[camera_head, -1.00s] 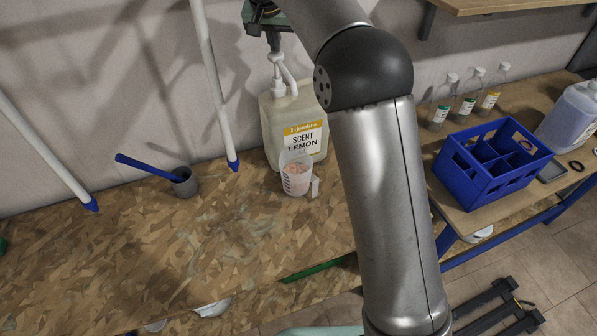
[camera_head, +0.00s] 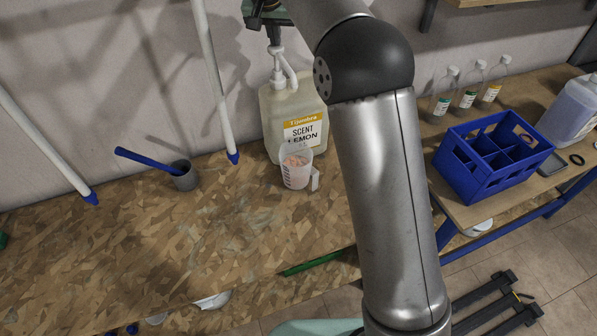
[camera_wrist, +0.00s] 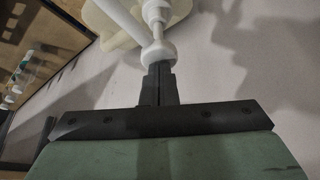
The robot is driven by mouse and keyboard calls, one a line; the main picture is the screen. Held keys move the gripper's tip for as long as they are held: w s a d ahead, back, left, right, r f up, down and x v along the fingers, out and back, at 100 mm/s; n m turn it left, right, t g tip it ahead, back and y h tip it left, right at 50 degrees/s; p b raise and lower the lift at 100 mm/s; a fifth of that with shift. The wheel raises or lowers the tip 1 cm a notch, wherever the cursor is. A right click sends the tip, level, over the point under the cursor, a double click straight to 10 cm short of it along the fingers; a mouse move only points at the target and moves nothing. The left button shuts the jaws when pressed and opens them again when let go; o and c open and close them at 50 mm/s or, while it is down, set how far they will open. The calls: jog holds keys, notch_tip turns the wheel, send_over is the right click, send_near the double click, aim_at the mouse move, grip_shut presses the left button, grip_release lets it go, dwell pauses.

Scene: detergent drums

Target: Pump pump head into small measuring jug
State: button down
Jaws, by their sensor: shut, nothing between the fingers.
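The scent lemon drum (camera_head: 293,122) is a translucent pale container with a yellow and white label, standing against the wall. Its white pump head (camera_head: 277,53) is on top, with a spout curving down to the right. The small measuring jug (camera_head: 296,170), clear with red marks and pinkish contents, stands upright in front of the drum, below the spout. My gripper (camera_head: 273,40) is above the pump head, fingers pointing down. In the wrist view the shut fingers (camera_wrist: 159,70) meet the white pump head (camera_wrist: 157,50) and appear to touch its top. Nothing is between the fingers.
A grey cup (camera_head: 184,177) with a blue-handled tool stands to the left. White poles (camera_head: 213,80) lean on the wall. A blue crate (camera_head: 490,160) and several bottles (camera_head: 467,95) are on the right table. The chipboard bench (camera_head: 150,250) is mostly clear in front.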

aim_at(275, 48)
jog(key=shift+f+b, duration=1.2)
jog(key=shift+f, duration=0.8)
notch_tip(275, 48, up, 6)
jog(key=p, duration=0.5)
jog(key=shift+f, duration=0.2)
jog(key=shift+f, duration=0.1)
